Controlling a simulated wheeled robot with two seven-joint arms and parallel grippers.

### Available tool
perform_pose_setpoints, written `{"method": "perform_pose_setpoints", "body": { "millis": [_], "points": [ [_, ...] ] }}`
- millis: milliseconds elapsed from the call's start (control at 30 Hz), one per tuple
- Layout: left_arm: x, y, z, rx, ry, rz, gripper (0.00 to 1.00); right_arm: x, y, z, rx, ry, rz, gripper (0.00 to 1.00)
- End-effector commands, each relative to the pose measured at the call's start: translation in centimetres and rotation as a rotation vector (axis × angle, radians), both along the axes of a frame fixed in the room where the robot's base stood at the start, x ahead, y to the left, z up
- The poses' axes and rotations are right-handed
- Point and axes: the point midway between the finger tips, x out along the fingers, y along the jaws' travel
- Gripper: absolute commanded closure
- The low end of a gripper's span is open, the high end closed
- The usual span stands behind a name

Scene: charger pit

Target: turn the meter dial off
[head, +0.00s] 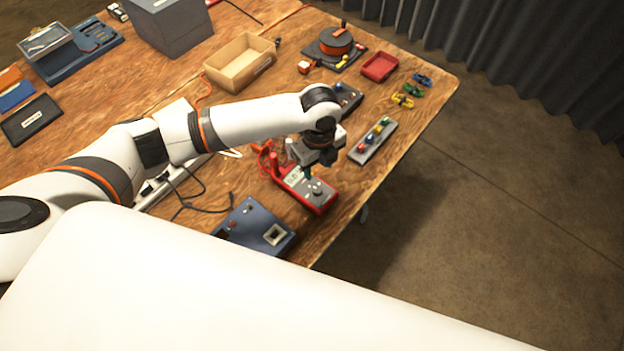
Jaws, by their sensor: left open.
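The red meter (322,206) lies on the wooden table near its right front edge. Its round grey dial (316,188) shows on its face, but I cannot tell which setting it points to. My left gripper (310,172) is open, pointing down just above the meter beside the dial. A dark fingertip is close to the dial, and I cannot tell whether it touches. The gripper hides part of the meter's upper half and display. My right gripper is not in view.
A blue box (252,229) with a dark cable stands left of the meter. A grey strip with coloured knobs (373,141) lies to the right. Behind are a cardboard tray (240,64), a red tray (380,66) and an orange reel (336,41). The table's right edge is near.

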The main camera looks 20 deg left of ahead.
Motion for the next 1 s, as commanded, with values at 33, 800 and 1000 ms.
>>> {"method": "perform_pose_setpoints", "body": {
  "millis": [33,800,1000],
  "points": [
    [-0.1,0.0,-0.9,0.002,0.005,0.001,0.54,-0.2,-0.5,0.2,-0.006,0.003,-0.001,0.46],
    [0.0,0.1,-10.1,0.001,-0.001,0.000,0.54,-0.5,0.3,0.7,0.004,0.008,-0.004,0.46],
    [0.0,0.0,-10.1,0.001,-0.001,0.001,0.66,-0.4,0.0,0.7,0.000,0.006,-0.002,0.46]
  ]
}}
